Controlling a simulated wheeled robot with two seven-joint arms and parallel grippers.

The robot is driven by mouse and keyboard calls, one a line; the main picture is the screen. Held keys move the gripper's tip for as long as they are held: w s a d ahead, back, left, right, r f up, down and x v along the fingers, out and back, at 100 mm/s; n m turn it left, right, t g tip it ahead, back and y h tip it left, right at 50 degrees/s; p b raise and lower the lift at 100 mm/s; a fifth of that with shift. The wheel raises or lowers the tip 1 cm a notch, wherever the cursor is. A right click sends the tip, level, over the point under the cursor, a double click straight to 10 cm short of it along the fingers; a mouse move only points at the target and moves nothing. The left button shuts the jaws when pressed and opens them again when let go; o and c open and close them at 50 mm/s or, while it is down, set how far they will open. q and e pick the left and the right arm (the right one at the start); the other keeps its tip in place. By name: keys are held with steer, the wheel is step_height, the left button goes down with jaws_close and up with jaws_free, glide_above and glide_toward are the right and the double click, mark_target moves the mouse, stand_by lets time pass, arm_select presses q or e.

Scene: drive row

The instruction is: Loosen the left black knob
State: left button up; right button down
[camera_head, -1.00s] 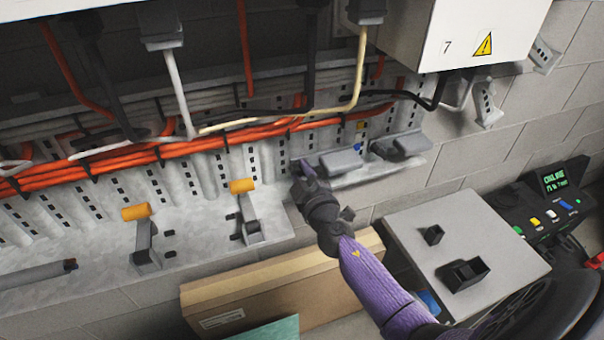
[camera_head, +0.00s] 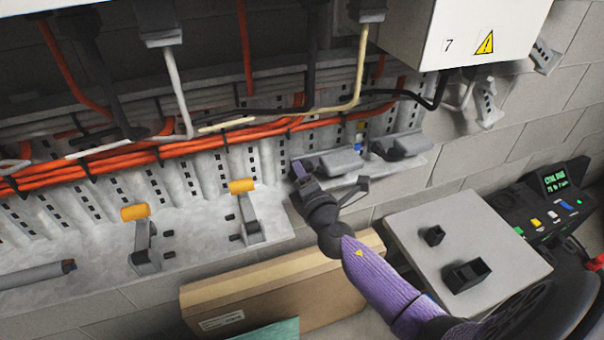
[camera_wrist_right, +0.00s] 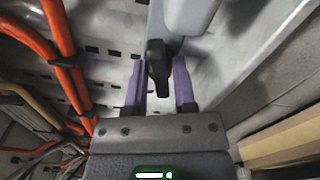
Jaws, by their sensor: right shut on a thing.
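The left black knob (camera_wrist_right: 158,65) shows in the right wrist view as a dark upright piece between the two purple fingers of my right gripper (camera_wrist_right: 160,88). A grey housing is just beyond it. In the head view my right gripper (camera_head: 300,172) reaches up to the left end of the left grey fitting (camera_head: 340,161), and its fingers largely hide the knob there. The gripper is shut on the knob. A second black knob (camera_head: 382,150) sits at the left end of the right grey fitting (camera_head: 410,144), apart from the gripper. My left gripper is not in view.
Orange cables (camera_head: 200,143) run along the wall just left of the fittings. Two orange-handled levers (camera_head: 243,186) stand on the ledge. A white cabinet (camera_head: 460,35) hangs above right. A cardboard box (camera_head: 280,290) and a grey-topped unit (camera_head: 470,235) stand below.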

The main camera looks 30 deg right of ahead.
steer(key=n, duration=0.2)
steer(key=shift+n, duration=0.4)
steer(key=shift+f+n, duration=0.1)
steer(key=shift+n, duration=1)
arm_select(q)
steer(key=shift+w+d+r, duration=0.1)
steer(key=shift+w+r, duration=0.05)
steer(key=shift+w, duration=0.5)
arm_select(e)
steer(key=shift+n, duration=0.3)
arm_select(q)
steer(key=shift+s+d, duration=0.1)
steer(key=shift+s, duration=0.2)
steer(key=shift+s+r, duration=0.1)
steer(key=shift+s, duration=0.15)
arm_select(e)
steer(key=c, duration=0.6)
jaws_free()
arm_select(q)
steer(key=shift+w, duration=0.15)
